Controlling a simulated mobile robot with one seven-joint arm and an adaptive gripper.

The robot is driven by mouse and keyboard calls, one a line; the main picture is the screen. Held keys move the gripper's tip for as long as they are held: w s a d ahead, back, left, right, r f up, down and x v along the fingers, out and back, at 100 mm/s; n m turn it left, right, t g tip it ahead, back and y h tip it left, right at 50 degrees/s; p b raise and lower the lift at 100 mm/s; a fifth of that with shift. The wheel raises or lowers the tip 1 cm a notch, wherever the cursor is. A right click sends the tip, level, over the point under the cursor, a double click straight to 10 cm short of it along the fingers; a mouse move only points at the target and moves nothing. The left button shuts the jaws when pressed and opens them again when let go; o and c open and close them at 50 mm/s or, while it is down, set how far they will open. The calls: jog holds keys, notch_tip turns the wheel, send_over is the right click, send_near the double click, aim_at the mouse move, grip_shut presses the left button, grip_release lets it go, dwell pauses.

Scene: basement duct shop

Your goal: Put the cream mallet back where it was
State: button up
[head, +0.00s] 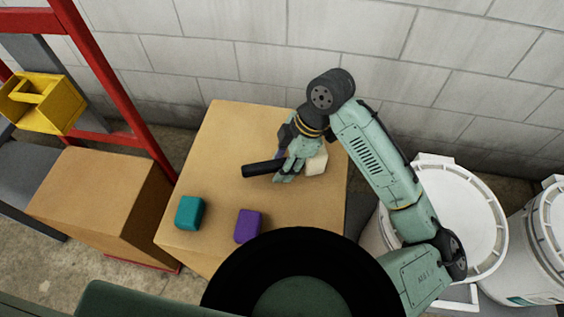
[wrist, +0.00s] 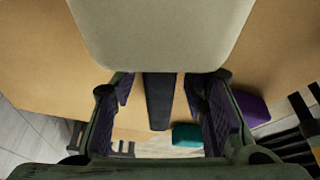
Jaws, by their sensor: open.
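The cream mallet lies on the tan box top, with its cream head (head: 316,163) to the right and its dark handle (head: 259,168) pointing left. My gripper (head: 287,172) is over the handle close to the head, with its fingers open. In the wrist view, the cream head (wrist: 165,32) fills the top middle, and the dark handle (wrist: 158,103) runs down between my two spread fingers, with gaps on both sides. Part of the handle is hidden behind my gripper in the head view.
A teal block (head: 189,213) and a purple block (head: 248,226) sit on the tan box (head: 225,130) near its front. A red frame with a yellow bin (head: 45,108) stands left, beside another tan box (head: 85,195). White buckets (head: 470,205) stand right. A block wall is behind.

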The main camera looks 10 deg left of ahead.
jog(key=v, duration=1.1)
jog(key=shift+d+r, duration=0.1)
jog(key=shift+r, duration=0.25)
